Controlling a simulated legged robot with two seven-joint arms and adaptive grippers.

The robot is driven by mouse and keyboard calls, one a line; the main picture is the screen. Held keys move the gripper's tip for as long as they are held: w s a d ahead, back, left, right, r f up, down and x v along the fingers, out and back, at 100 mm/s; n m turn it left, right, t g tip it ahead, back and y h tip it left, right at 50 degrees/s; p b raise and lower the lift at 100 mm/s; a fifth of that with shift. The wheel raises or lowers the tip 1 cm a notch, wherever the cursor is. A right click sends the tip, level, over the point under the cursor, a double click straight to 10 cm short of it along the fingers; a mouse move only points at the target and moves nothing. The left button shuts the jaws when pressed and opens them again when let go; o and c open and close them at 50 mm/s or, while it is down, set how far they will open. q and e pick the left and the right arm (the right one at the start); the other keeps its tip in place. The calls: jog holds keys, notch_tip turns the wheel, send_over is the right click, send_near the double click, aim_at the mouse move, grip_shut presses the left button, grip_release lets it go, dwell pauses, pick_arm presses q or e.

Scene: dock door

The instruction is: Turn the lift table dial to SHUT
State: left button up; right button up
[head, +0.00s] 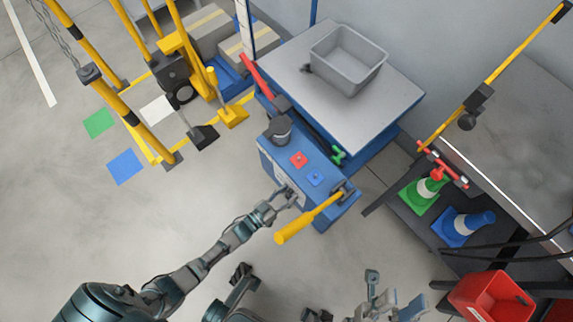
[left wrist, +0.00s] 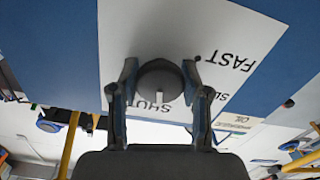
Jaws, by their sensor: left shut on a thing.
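The dial (left wrist: 158,82) is a dark grey round knob on a white label plate (left wrist: 140,35). FAST is at upper right, and a partly hidden word starting SL is at right. My left gripper (left wrist: 160,88) is shut on the dial, one finger on each side; in the head view it (head: 287,196) is at the front of the blue lift table (head: 268,158). My right gripper (head: 388,302) is at the bottom, apart from everything, and looks open.
A yellow-handled lever (head: 308,218) sticks out right of my left gripper. A grey bin (head: 348,60) stands on the platform. Cones (head: 462,226) and a red bin (head: 490,296) are at right.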

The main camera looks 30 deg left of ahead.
pick_arm(q)
jog(key=shift+s+a+f+m, duration=0.1)
jog(key=shift+f+m, duration=0.1)
jog(key=shift+m, duration=0.9)
jog(key=o, duration=1.1)
jog(key=shift+o, duration=0.2)
jog(key=shift+r, duration=0.1)
